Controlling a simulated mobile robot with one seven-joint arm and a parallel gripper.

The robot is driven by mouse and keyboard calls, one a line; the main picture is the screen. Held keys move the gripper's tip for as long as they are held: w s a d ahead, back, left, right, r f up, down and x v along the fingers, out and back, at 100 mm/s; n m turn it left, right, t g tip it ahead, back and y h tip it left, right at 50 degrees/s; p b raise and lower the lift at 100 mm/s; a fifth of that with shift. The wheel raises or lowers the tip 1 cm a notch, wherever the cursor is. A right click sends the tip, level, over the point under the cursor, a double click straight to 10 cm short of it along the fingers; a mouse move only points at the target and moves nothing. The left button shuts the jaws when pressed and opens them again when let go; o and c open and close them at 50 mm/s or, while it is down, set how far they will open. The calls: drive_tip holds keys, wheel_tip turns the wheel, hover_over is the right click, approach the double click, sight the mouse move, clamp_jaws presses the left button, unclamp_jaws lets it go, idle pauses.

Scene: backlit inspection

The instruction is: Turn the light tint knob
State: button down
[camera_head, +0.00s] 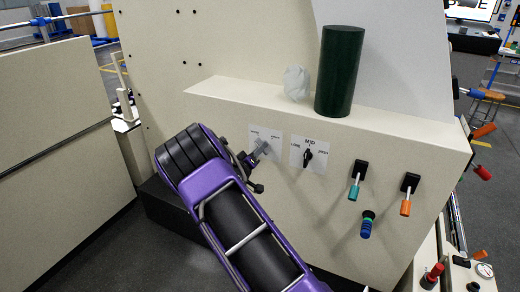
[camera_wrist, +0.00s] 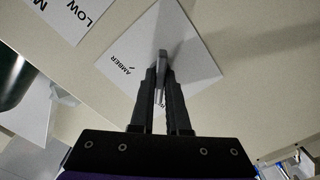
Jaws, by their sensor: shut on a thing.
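The light tint plate (camera_head: 266,137) is the left one of two white plates on the front of the beige panel. It also shows in the wrist view (camera_wrist: 190,45), with the word AMBER readable on it. The grey tint knob (camera_wrist: 162,57) stands at the plate, between my fingertips. My gripper (camera_head: 254,156) reaches this plate from the lower left in the head view. In the wrist view my gripper (camera_wrist: 161,72) is shut on the knob, which is largely hidden by the fingers. The knob's pointing direction cannot be told.
A plate marked LOW, MID and HIGH with a black knob (camera_head: 308,155) sits just right. Farther right are a teal-handled lever (camera_head: 354,190), an orange-handled lever (camera_head: 406,205) and a blue handle (camera_head: 367,225). A dark green cylinder (camera_head: 340,70) and a pale crumpled object (camera_head: 296,83) stand on the ledge.

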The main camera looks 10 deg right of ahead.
drive_tip(key=c, duration=0.9)
unclamp_jaws()
drive_tip(key=v, duration=1.7)
drive_tip(key=shift+s+a+p, duration=0.15)
drive_tip(key=shift+s+p, duration=0.05)
drive_tip(key=shift+p, duration=0.2)
